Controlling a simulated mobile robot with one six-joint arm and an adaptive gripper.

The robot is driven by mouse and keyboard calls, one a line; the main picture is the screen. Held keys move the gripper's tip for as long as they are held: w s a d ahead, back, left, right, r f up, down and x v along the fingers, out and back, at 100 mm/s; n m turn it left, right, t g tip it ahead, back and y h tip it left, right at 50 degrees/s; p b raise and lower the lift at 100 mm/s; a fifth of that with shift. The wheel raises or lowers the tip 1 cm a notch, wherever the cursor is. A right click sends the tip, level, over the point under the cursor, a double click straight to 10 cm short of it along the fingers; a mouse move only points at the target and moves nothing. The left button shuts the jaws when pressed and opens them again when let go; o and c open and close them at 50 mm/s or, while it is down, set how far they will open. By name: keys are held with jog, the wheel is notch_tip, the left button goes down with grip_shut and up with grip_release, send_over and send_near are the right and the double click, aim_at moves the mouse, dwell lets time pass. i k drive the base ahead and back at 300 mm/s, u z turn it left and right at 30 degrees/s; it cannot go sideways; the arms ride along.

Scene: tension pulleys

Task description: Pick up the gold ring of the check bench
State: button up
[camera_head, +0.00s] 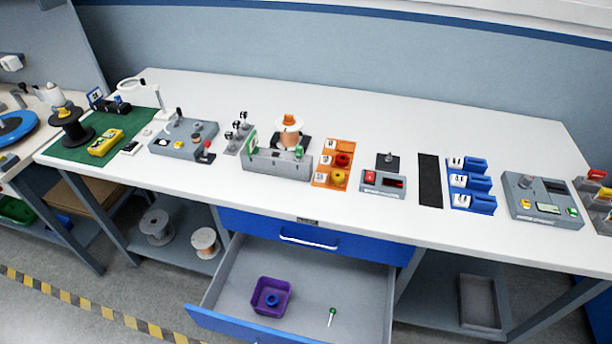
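A small yellow-gold ring (338,177) lies in the front compartment of an orange tray (319,182) on the long white bench, a little right of the bench's middle. It looks like the gold ring, but it is small here. A red ring (342,160) sits in the compartment behind it. White label cards stand along the tray's left side; their text is too small to read. My gripper is not in view, so its state is hidden.
A grey device (276,162) with a copper spool stands left of the tray, and a red-button box (383,184) stands right. Below, a blue-fronted drawer (240,326) is open, holding a purple bin (258,291) and a green pin (332,316). Bench front is mostly clear.

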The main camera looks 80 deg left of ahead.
aim_at(337, 177)
jog(key=k, duration=1.9)
jog(key=u, duration=1.65)
jog(key=i, duration=0.6)
jog(key=u, duration=0.15)
